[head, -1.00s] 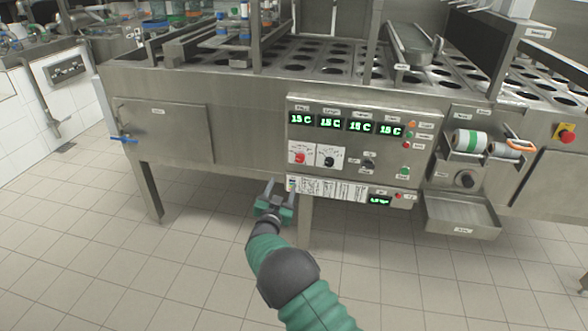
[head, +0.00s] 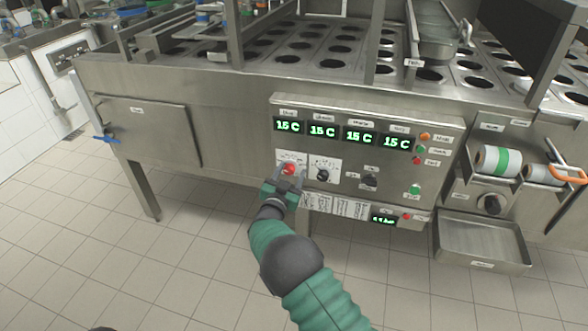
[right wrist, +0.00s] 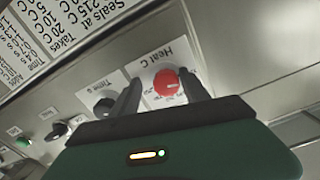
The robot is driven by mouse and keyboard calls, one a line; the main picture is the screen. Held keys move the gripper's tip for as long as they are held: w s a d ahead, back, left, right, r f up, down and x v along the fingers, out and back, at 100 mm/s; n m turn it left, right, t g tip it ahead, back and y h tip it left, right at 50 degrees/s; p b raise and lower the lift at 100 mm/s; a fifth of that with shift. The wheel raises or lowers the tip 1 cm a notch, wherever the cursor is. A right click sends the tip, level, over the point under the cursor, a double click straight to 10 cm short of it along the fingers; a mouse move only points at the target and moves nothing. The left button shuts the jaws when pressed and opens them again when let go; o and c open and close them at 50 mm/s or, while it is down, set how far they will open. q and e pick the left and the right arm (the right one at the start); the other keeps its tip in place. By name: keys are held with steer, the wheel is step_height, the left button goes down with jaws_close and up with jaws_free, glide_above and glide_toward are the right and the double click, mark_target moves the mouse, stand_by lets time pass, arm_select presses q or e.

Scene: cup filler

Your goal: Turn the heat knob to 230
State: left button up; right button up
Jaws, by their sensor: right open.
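The red heat knob (head: 289,169) is on a white dial plate at the left of the control panel (head: 448,150). In the right wrist view the knob (right wrist: 167,83) sits under the label "Heat C", and its dial numbers are too small to read surely. My right gripper (head: 290,178) is open at the knob; in the right wrist view its two fingers (right wrist: 158,92) stand either side of the knob. I cannot tell whether they touch it. The displays (head: 323,131) above each read 15 C. My left gripper is not in view.
A black time knob (head: 323,175) sits close to the right of the heat knob; it also shows in the right wrist view (right wrist: 104,107). Further right are a black switch (head: 370,180) and a green button (head: 414,190). A metal tray (head: 482,243) juts out at the lower right.

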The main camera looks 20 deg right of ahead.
steer(key=shift+a+r, duration=0.2)
steer(key=shift+a, duration=0.55)
steer(key=shift+c, duration=0.8)
steer(key=shift+a, duration=0.1)
steer(key=shift+c, duration=2.5)
steer(key=shift+d, duration=0.5)
jaws_close()
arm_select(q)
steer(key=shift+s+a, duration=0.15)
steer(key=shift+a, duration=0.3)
arm_select(e)
steer(key=shift+a, duration=0.1)
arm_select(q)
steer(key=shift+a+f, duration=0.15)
arm_select(e)
steer(key=shift+a, duration=0.1)
